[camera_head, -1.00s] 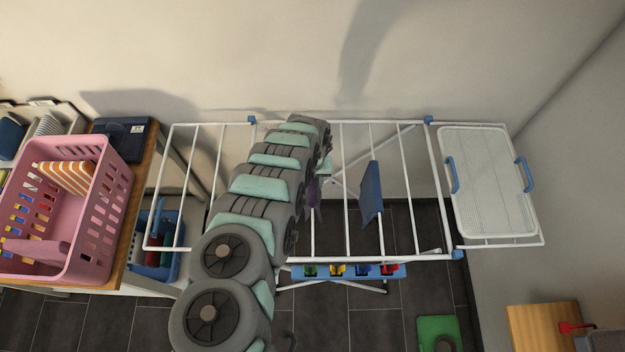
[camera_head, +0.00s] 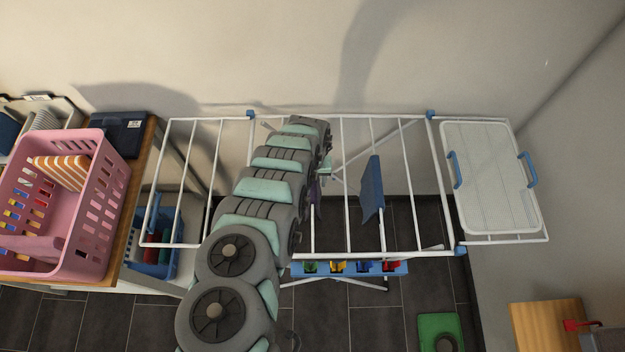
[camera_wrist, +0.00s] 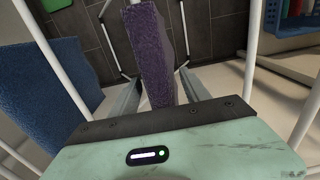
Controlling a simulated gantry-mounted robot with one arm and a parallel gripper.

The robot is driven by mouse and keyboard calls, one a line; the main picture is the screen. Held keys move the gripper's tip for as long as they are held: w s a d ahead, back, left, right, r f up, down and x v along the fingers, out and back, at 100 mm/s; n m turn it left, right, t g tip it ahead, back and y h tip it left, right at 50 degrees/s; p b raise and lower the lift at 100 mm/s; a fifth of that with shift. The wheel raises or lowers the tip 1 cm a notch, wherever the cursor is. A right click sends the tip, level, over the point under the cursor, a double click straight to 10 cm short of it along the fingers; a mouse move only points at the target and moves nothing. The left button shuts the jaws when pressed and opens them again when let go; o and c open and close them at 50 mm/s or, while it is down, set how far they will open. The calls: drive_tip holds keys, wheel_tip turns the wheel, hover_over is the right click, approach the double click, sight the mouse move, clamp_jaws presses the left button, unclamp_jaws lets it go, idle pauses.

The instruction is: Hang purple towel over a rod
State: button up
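The purple towel (camera_wrist: 150,50) hangs between the two fingers of my gripper (camera_wrist: 160,80) in the wrist view. The fingers stand apart, with a gap on each side of the towel. A white rod end shows at the towel's top edge, and the towel seems draped over that rod. In the head view only a sliver of the purple towel (camera_head: 315,192) shows beside a rod of the white drying rack (camera_head: 385,255); my arm hides the rest. My gripper is mostly hidden there too.
A blue towel (camera_head: 371,188) hangs on the rack to the right, also in the wrist view (camera_wrist: 45,90). A pink basket (camera_head: 100,215) stands on the left counter. Rods right of the blue towel are bare.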

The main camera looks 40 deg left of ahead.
drive_tip(key=shift+o, duration=0.5)
drive_tip(key=shift+r, duration=0.1)
drive_tip(key=shift+r, duration=0.25)
drive_tip(key=shift+r+b, duration=0.7)
drive_tip(key=shift+r, duration=4.35)
